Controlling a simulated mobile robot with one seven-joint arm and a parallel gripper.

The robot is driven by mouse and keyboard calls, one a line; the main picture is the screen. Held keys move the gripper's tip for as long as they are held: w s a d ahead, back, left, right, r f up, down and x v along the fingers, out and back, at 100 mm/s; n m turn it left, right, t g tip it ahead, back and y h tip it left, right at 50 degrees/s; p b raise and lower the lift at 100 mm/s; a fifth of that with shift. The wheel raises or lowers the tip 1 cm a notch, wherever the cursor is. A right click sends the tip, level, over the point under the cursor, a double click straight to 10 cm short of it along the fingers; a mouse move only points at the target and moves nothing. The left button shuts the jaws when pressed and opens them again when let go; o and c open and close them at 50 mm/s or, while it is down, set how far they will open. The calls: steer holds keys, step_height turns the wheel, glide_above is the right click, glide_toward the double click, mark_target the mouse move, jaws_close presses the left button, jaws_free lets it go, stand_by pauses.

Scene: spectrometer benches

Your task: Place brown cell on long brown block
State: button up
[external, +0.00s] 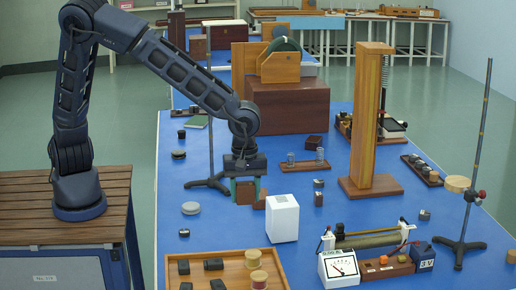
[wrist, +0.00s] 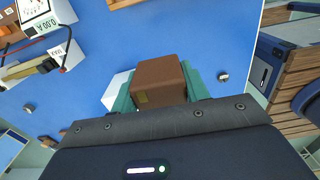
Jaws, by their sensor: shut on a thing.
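My gripper (external: 246,190) hangs over the middle of the blue bench in the external view, pointing down. Its teal fingers are shut on a brown block-shaped cell (wrist: 160,82), which shows between them in the wrist view; it also shows in the external view (external: 247,192). A small brown piece (external: 261,200) shows at the right of the fingers, low down. I cannot tell for certain which thing is the long brown block; a low long brown board (external: 290,168) bearing small glass cylinders lies behind and right of my gripper.
A white box (external: 283,218) stands close at the front right of my gripper. A meter (external: 338,267), a rheostat (external: 365,240) and a wooden tray (external: 212,258) are at the front. A large brown box (external: 290,108) and tall wooden post (external: 370,120) stand behind.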

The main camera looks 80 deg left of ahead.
steer(key=w+a+r, duration=0.1)
steer(key=w+a, duration=0.2)
steer(key=a, duration=0.9)
steer(key=w+a+r, duration=0.2)
steer(key=w+a, duration=0.2)
steer(key=a, duration=0.8)
steer(key=w+a+r, duration=0.1)
steer(key=w+a, duration=0.2)
steer(key=a, duration=0.9)
step_height(320, 180, down, 20)
steer(key=shift+d+r, duration=0.1)
steer(key=o, duration=1)
steer(key=shift+o, duration=0.3)
step_height(320, 180, up, 12)
